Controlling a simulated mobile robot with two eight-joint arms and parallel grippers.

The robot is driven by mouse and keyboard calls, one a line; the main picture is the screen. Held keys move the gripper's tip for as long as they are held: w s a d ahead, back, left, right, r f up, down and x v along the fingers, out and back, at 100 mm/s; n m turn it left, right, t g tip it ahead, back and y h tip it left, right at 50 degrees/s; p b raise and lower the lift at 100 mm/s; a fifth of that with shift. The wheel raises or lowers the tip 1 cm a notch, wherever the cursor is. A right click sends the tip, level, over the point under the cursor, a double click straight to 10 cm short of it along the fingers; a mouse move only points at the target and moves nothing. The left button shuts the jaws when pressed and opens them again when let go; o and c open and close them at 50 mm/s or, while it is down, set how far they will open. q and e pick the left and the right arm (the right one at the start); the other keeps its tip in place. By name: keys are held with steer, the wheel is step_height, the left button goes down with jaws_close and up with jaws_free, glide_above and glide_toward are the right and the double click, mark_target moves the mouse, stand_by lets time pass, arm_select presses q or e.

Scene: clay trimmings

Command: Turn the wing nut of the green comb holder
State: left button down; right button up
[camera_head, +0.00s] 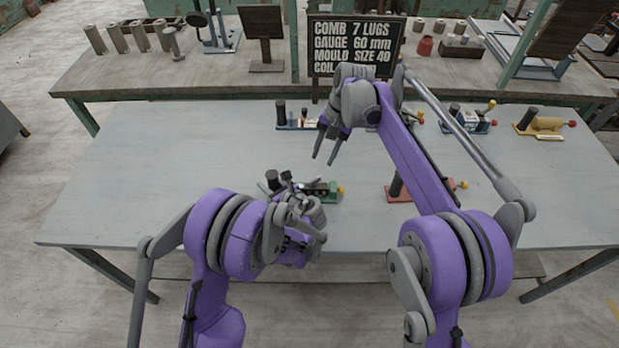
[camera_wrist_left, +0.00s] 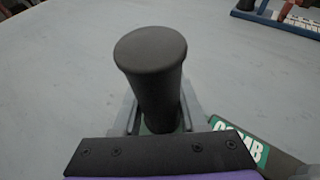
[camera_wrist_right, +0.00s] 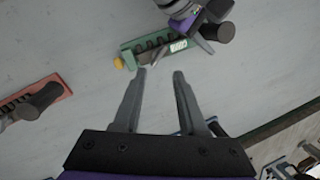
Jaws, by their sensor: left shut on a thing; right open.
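The green comb holder (camera_head: 328,197) lies on the table in front of my left arm. It has a dark upright handle (camera_head: 272,177) at its left end and a small yellow knob (camera_head: 341,189) at its right end; I cannot make out wings on the knob. My left gripper (camera_head: 286,184) is shut on the handle, which stands between its fingers in the left wrist view (camera_wrist_left: 152,75). My right gripper (camera_head: 325,150) is open and empty, above and behind the holder. In the right wrist view the holder (camera_wrist_right: 130,51) and its knob (camera_wrist_right: 118,63) lie beyond the fingertips.
A red holder (camera_head: 400,195) lies to the right. A blue holder (camera_head: 298,123) is farther back, and another blue one (camera_head: 470,122) and a yellow one (camera_head: 545,125) stand at the back right. A black sign (camera_head: 354,46) stands behind. The table's left part is clear.

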mark_target(311, 182)
steer(key=s+a+r+n+h, duration=0.1)
steer(key=a+r+n+h, duration=0.15)
steer(key=n, duration=2.65)
steer(key=shift+t, duration=0.4)
steer(key=f, duration=0.8)
steer(key=a+f, duration=0.1)
steer(key=f, duration=0.3)
steer(key=shift+f, duration=0.1)
jaws_close()
